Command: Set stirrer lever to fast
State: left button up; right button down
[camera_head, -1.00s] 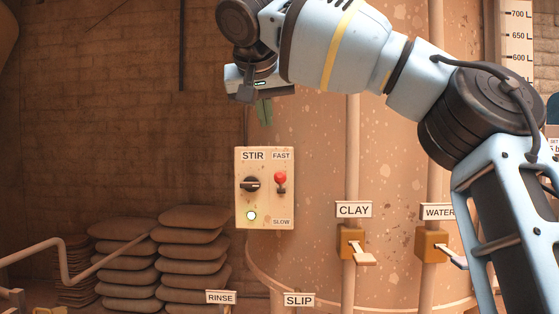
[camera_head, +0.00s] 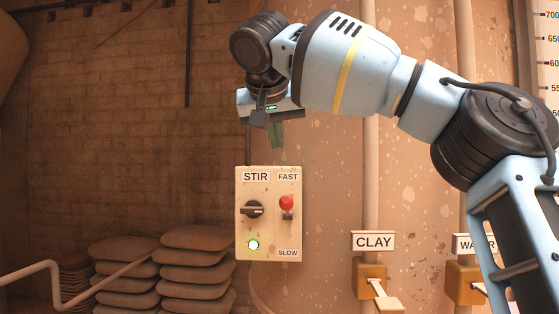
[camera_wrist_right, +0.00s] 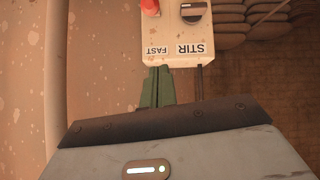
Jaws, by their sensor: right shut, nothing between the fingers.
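The stirrer lever is a red knob (camera_head: 286,203) on a short grey stem on the pale STIR panel (camera_head: 246,229). The knob stands nearer the FAST label (camera_head: 288,177) than the SLOW label (camera_head: 288,253). My right gripper (camera_head: 277,146) points down above the panel's top edge, with its greenish fingers shut and empty. In the right wrist view the fingers (camera_wrist_right: 158,72) end by the panel edge near FAST, and the red knob (camera_wrist_right: 150,6) is cut off at the top. I cannot tell whether the fingers touch the panel. My left gripper is out of view.
Stacked sacks (camera_head: 195,270) lie at lower left.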

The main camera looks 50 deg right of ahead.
send_over(284, 197)
jog(key=w, duration=0.2)
jog(key=f, duration=0.4)
jog(key=d+f, duration=0.1)
jog(key=shift+s+f, duration=0.25)
jog(key=shift+f, duration=0.15)
jog(key=shift+s+a+f+p, duration=0.15)
jog(key=shift+f+p, duration=0.05)
jog(key=shift+f, duration=0.35)
jog(key=shift+s+a+f+p, duration=0.1)
jog(key=shift+s+f+p, duration=0.1)
jog(key=shift+f, duration=0.35)
jog(key=shift+s+a+f, duration=0.2)
jog(key=shift+s+f, duration=0.05)
jog(key=shift+f, duration=0.25)
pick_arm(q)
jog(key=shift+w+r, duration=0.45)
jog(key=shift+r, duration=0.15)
pick_arm(e)
jog(key=shift+f, duration=0.35)
